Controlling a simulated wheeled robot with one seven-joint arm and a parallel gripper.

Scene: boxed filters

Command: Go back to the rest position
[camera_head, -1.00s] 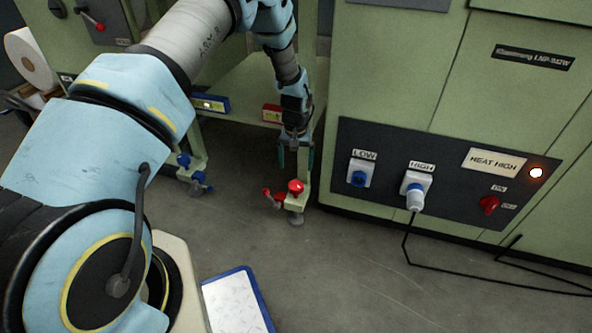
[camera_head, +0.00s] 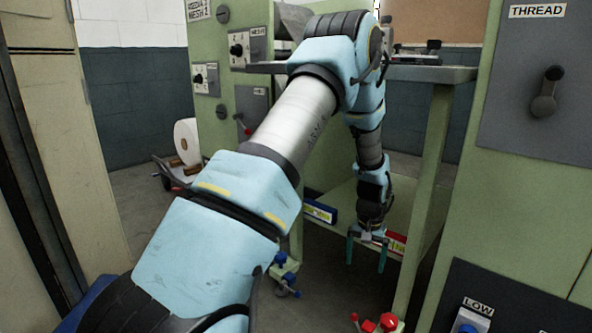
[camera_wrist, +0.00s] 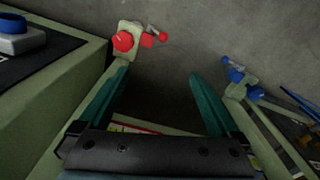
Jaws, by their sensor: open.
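My gripper (camera_head: 367,252) hangs pointing down at the end of my arm, in front of the green bench frame in the head view. Its two teal fingers are apart with nothing between them. In the wrist view the open fingers (camera_wrist: 160,88) point toward the grey floor, with a red-knobbed foot beyond the left finger and a blue-knobbed foot beyond the right one.
A blue-edged box (camera_head: 320,211) and a red box (camera_head: 396,243) sit on the bench's lower shelf. The red knob (camera_head: 388,321) and blue knob (camera_head: 281,258) are on the bench feet. A panel with a LOW socket (camera_head: 467,327) stands right. A paper roll (camera_head: 187,141) is at left.

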